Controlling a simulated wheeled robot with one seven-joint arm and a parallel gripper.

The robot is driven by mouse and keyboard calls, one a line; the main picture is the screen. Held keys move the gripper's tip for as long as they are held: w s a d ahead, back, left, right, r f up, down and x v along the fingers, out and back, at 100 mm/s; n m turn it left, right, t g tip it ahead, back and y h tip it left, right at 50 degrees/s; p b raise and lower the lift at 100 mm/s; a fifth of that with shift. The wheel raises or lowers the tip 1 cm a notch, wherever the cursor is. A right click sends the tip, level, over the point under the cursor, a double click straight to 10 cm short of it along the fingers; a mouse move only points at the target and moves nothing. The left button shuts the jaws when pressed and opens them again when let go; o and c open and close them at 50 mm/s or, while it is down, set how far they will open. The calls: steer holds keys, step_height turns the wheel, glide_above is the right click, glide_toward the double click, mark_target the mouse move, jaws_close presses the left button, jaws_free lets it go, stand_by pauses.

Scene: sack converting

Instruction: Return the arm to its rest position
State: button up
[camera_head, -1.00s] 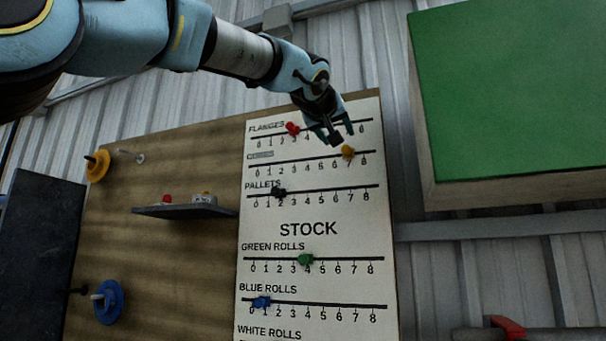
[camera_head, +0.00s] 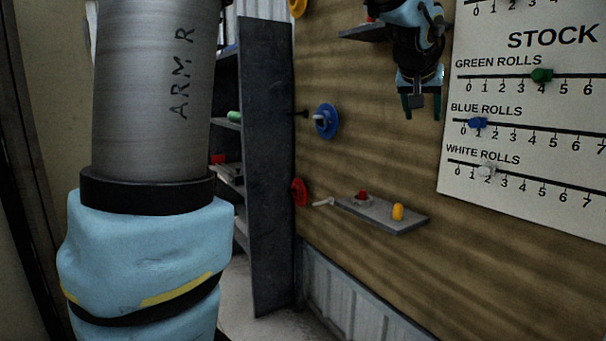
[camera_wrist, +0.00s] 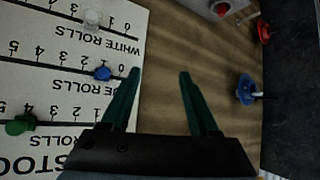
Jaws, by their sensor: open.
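My gripper (camera_head: 422,104) is in the head view at top centre right, pointing down in front of the wooden board, left of the white stock chart (camera_head: 540,200). Its two dark green fingers are apart, with nothing between them. In the wrist view the gripper (camera_wrist: 160,75) is also open and empty, over bare board beside the chart's edge. My arm fills the left of the head view.
The board carries a small shelf (camera_head: 385,217) with a yellow item (camera_head: 398,211), a blue disc (camera_head: 326,121) on a peg and a red disc (camera_head: 299,192). A dark cabinet (camera_head: 268,170) stands left. Chart sliders include green (camera_head: 542,75), blue (camera_head: 478,123) and white (camera_head: 487,170).

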steer(key=s+a+f+n+g+y, duration=0.2)
steer(key=a+f+g+y, duration=0.15)
steer(key=a+f, duration=1.5)
steer(key=s+a+f+n+g+y, duration=0.1)
steer(key=s+a+f+n+g, duration=0.1)
steer(key=s+a+f, duration=0.9)
steer(key=s+a+g, duration=0.1)
steer(key=s+a, duration=0.1)
steer(key=a, duration=0.1)
steer(key=shift+s+a+f+n+g, duration=0.2)
steer(key=shift+a+f+n+g, duration=0.1)
steer(key=shift+a+f+g, duration=0.05)
steer(key=shift+y, duration=0.25)
steer(key=shift+c, duration=0.3)
stand_by(0.9)
